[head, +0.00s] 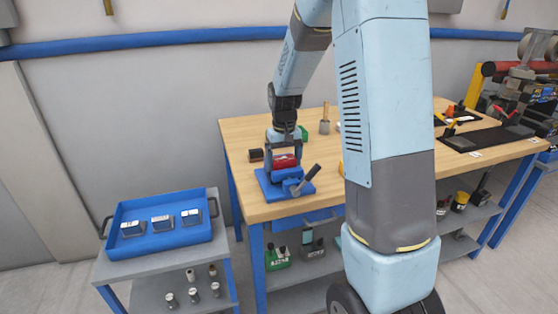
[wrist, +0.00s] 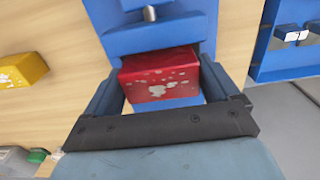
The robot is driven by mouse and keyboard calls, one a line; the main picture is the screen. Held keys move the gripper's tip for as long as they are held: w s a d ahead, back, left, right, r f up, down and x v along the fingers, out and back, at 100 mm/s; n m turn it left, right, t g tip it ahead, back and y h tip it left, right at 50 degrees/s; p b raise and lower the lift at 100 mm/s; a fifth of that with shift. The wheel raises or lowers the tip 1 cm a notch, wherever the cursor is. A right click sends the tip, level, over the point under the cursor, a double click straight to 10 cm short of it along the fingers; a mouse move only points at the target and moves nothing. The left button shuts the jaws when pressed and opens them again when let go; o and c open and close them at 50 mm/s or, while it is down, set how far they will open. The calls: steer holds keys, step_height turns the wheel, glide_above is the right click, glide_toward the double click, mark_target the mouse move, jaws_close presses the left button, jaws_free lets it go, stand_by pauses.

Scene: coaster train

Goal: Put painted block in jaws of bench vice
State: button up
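The painted block (wrist: 158,78) is red with chipped patches and sits between the two fingers of my gripper (wrist: 160,82) in the wrist view, with both fingers against its sides. In the head view the block (head: 285,161) shows under my gripper (head: 284,153), at the blue bench vice (head: 270,189). The vice stands at the workbench's left front corner, with a dark handle pointing up to the right. In the wrist view a blue vice jaw (wrist: 150,37) lies just beyond the block. I cannot tell how deep the block sits between the jaws.
A yellow chipped block (wrist: 20,70) lies on the wooden workbench (head: 245,138). A dark block (head: 256,155) is left of my gripper. A blue tray (head: 160,243) with several small blocks stands on a lower cart at the left. My arm hides part of the bench.

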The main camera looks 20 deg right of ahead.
mark_target(284, 158)
steer(key=shift+o, duration=0.7)
step_height(284, 158, up, 12)
steer(key=s+r+t, duration=0.3)
steer(key=s+r, duration=0.6)
steer(key=s, duration=0.5)
steer(key=s+a+t, duration=0.1)
steer(key=s+t, duration=0.1)
steer(key=s, duration=1.2)
steer(key=shift+s+a+f+t, duration=0.15)
steer(key=shift+a+f+t, duration=0.15)
steer(key=shift+a+f, duration=0.05)
